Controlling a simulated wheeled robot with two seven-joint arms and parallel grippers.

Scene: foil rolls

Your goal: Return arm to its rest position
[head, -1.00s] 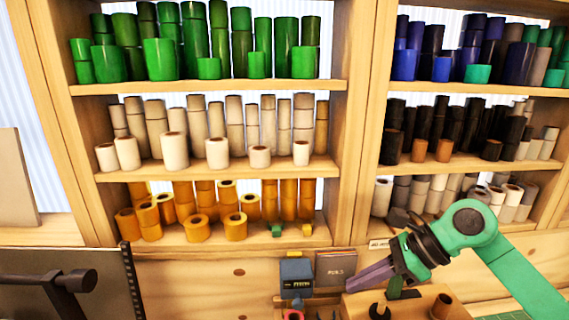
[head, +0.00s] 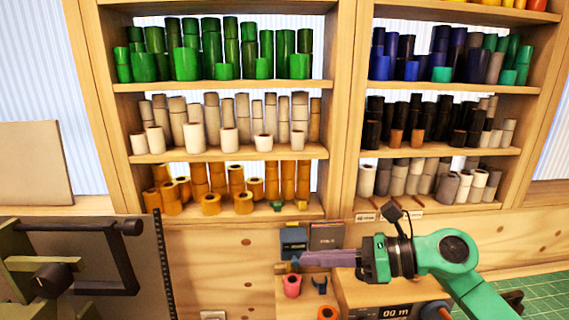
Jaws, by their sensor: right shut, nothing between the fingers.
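My right arm, green with a black wrist, comes in from the lower right in the head view. Its right gripper (head: 304,259) has purple-grey fingers that point left, shut and empty. It is in front of the bench items below the shelves. The shelves (head: 230,86) hold foil rolls: green rolls (head: 212,48) on top, white and beige rolls (head: 195,138) in the middle and orange rolls (head: 243,203) below. My left gripper does not show.
Blue and teal rolls (head: 405,58) and black rolls (head: 396,111) fill the right shelves. A blue box (head: 293,238) and a pink roll (head: 292,286) are close to the right gripper. A dark machine with a handle (head: 65,265) stands at lower left. A green mat (head: 545,293) lies at lower right.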

